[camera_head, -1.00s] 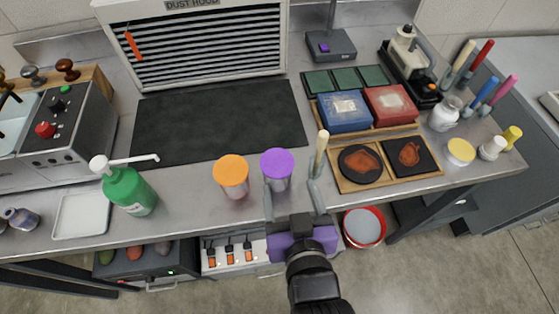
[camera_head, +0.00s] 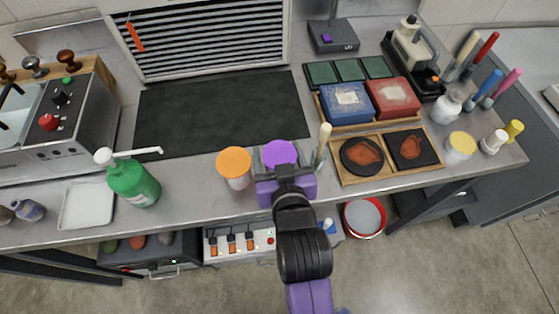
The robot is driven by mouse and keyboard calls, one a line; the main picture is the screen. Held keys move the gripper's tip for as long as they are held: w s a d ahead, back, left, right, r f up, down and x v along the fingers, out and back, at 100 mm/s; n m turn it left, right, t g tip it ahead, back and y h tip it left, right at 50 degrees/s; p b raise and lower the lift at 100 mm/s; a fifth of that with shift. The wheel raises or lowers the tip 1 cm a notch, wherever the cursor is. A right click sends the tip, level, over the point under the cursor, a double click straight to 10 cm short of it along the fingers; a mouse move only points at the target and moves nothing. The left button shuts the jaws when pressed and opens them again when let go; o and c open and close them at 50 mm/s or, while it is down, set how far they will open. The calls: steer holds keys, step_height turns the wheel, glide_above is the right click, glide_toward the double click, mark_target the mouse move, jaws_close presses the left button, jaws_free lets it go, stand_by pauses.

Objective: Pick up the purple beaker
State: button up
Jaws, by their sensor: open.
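The purple beaker (camera_head: 279,153), a clear cup with a purple top, stands upright near the front edge of the bench (camera_head: 200,200). My gripper (camera_head: 285,160) is open, with one finger to the left of the beaker and the other to its right. The lower part of the beaker is hidden behind the purple body of my gripper. I cannot tell whether either finger touches it. An orange-topped beaker (camera_head: 234,164) stands close on the left, just beside my left finger.
A brush or tool with a pale handle (camera_head: 323,140) stands close to my right finger. A wooden tray (camera_head: 376,183) lies to the right, and a green pump bottle (camera_head: 134,184) stands to the left. The dark mat (camera_head: 215,112) behind is clear.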

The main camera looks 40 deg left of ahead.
mark_target(277, 156)
steer(key=shift+c, duration=0.4)
steer(key=c, duration=1.1)
steer(key=shift+r, duration=0.15)
steer(key=shift+r, duration=9.75)
